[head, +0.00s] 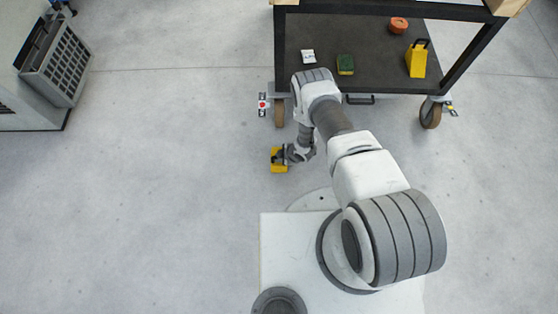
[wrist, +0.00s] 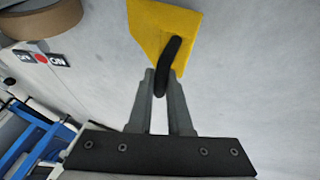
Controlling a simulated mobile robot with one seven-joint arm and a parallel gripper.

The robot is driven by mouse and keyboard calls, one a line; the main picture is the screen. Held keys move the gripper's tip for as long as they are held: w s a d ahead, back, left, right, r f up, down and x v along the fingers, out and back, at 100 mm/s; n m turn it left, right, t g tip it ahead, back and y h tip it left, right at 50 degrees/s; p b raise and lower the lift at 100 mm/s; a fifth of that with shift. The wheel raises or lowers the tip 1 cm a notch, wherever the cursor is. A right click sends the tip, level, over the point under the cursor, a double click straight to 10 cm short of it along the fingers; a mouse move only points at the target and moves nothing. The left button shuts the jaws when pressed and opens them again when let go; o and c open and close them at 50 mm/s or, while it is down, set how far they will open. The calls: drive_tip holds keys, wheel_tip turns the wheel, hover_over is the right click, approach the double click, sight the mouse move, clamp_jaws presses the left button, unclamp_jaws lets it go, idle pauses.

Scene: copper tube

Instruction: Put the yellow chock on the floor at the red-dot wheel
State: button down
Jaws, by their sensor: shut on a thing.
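My gripper (head: 284,155) is shut on the black handle of the yellow chock (head: 279,166), over the floor in front of the cart. The wrist view shows the chock (wrist: 158,35) beyond the fingertips (wrist: 166,82), with its black handle between them. I cannot tell whether the chock touches the floor. The red-dot wheel (head: 280,113) is the cart's near-left caster, with a red-dot label (head: 263,105) on its left. This wheel (wrist: 45,18) shows top left in the wrist view, with the label below it. The chock is apart from the wheel.
The cart's lower shelf (head: 380,75) holds another yellow chock (head: 416,60), a green-topped block (head: 345,65), a white item (head: 308,57) and an orange-red roll (head: 398,25). Another caster (head: 431,114) stands at right. A grey crate (head: 62,65) is upper left. The left floor is clear.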

sight(276, 167)
wheel_tip(276, 167, down, 3)
drive_tip(key=shift+r+b, duration=0.1)
drive_tip(key=shift+b, duration=0.5)
drive_tip(key=c, duration=0.8)
unclamp_jaws()
drive_tip(key=shift+c, duration=0.2)
